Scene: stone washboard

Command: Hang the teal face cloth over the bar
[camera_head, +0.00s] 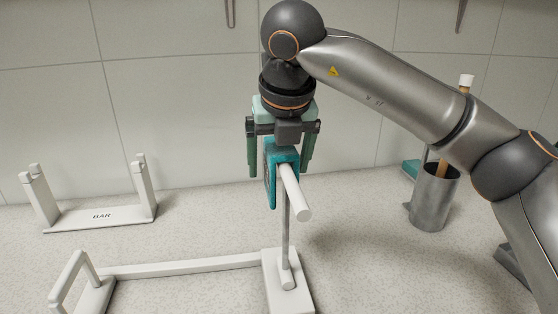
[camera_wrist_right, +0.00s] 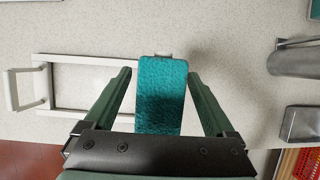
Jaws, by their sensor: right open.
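The teal face cloth (camera_head: 270,175) is draped over the white bar (camera_head: 294,195), with a part hanging on each side. The near end of the bar sticks out past the cloth. The bar is held up by a thin upright post rising from a white base (camera_head: 283,285). My right gripper (camera_head: 279,172) points down above the bar, open, with its green fingers on either side of the cloth and apart from it. In the right wrist view the cloth (camera_wrist_right: 162,95) lies between the spread fingers, with gaps both sides. My left gripper is not in view.
An empty white holder marked BAR (camera_head: 100,215) stands at the back left. A white frame (camera_head: 180,266) runs left from the post base. A metal cup (camera_head: 435,197) with a wooden-handled tool stands at the right. A tiled wall closes the back.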

